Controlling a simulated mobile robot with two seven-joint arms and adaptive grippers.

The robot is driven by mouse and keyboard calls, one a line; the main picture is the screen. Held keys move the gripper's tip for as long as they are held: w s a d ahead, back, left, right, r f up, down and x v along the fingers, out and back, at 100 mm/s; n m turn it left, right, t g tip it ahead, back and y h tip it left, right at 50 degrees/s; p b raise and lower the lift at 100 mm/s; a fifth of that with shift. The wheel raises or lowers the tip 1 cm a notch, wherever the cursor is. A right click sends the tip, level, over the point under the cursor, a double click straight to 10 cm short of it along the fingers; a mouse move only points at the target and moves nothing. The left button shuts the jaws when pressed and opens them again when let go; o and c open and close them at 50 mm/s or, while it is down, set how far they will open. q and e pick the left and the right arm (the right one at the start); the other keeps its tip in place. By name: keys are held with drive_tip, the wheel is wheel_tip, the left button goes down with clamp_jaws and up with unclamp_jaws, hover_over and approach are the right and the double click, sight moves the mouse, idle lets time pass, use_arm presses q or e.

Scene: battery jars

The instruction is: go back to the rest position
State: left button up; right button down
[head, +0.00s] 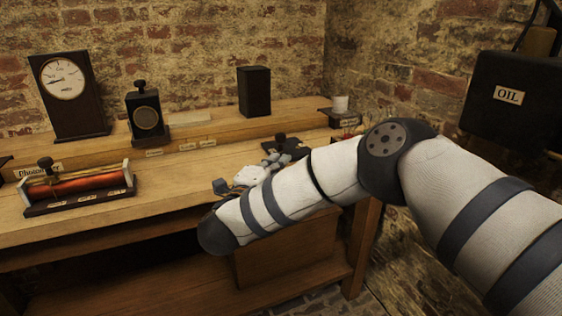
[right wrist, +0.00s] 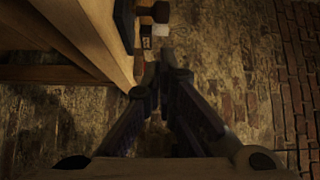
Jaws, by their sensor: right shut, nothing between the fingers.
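My right arm comes in from the right in the head view and bends over the front right of the workbench (head: 190,190). My right gripper (head: 287,157) shows small and partly hidden behind the forearm, near the bench's right part. In the right wrist view its fingers (right wrist: 164,68) lean together at the tips and hold nothing. They are beside the wooden bench edge (right wrist: 90,45), with the floor and brick wall beyond. My left gripper is in neither view.
On the bench stand a dial clock (head: 64,85), a dark instrument with a round face (head: 147,115), a red coil (head: 80,184) and a black box (head: 254,91). A small white cylinder (head: 340,103) is at the right end. A black OIL box (head: 510,115) hangs at right.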

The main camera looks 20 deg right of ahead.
drive_tip(key=s+a+f+n+y+p, duration=0.1)
drive_tip(key=s+a+f+n+y, duration=0.25)
drive_tip(key=f+n, duration=0.3)
drive_tip(key=s+a+f+n+y+p, duration=0.2)
drive_tip(key=s+a+f+n+y, duration=0.1)
drive_tip(key=f+n+y, duration=0.3)
drive_tip(key=s+f+n+g+y+p, duration=0.1)
drive_tip(key=s+f+n+g+y, duration=0.3)
drive_tip(key=s+f, duration=0.8)
drive_tip(key=s+d+f+n+g+p, duration=0.25)
drive_tip(key=s+n+g, duration=0.25)
drive_tip(key=s, duration=1.2)
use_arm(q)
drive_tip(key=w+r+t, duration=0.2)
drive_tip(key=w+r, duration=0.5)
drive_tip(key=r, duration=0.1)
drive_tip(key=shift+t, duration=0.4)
use_arm(e)
drive_tip(key=s+d+r+n+g, duration=0.1)
drive_tip(key=s+d+n+g, duration=0.1)
drive_tip(key=s, duration=0.9)
drive_tip(key=s+d+r+n+g+h, duration=0.1)
drive_tip(key=s+d+g, duration=0.4)
drive_tip(key=s, duration=0.6)
drive_tip(key=shift+r+n, duration=0.45)
drive_tip(key=shift+r, duration=0.15)
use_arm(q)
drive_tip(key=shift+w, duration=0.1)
